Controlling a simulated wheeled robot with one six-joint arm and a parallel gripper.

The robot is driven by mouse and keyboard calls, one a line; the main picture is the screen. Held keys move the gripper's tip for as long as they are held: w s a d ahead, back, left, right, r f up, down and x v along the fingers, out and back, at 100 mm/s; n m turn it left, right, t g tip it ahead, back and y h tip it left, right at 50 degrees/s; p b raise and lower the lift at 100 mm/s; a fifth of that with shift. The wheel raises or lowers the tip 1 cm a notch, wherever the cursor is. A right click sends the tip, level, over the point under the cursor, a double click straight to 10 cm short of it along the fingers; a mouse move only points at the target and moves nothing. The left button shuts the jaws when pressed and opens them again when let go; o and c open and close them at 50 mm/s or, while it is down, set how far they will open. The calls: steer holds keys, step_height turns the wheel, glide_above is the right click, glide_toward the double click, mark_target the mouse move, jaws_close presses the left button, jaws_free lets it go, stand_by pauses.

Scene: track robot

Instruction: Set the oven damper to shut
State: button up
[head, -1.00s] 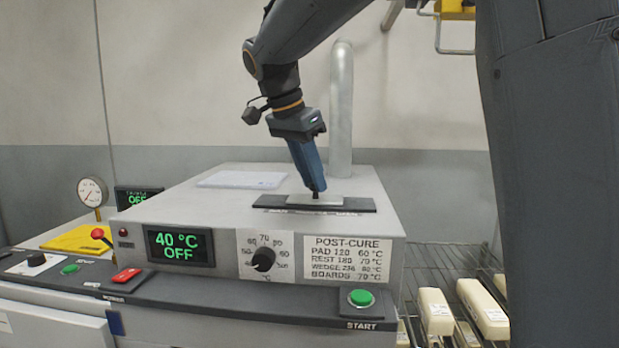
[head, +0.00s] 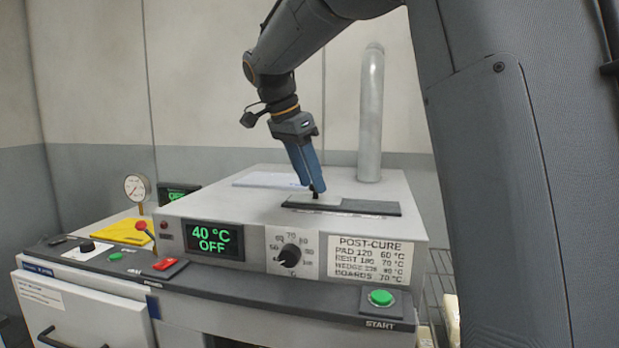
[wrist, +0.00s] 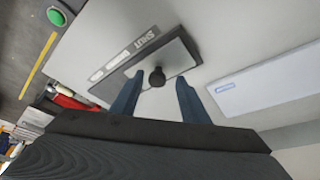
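The oven damper is a dark plate (head: 375,208) on top of the oven (head: 225,205), with a light metal slide and a small black knob (head: 316,194). In the wrist view the knob (wrist: 157,77) sits towards the end marked by the SHUT label (wrist: 146,40); two more labels lie further along, too small to read. In the head view it is left of the plate's middle. My gripper (head: 314,186) points down at the knob. In the wrist view my gripper (wrist: 160,84) has its blue fingers apart, one either side of the knob, with gaps visible.
A white sheet (head: 270,180) lies on the oven top behind the damper. A metal pipe (head: 371,115) rises at the back right. The front panel has a 40 °C OFF display (head: 214,239), a dial (head: 289,256) and a green START button (head: 381,298).

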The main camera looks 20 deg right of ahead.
steer(key=b+v, duration=0.2)
steer(key=v, duration=0.5)
steer(key=shift+r, duration=0.35)
steer(key=shift+a, duration=0.15)
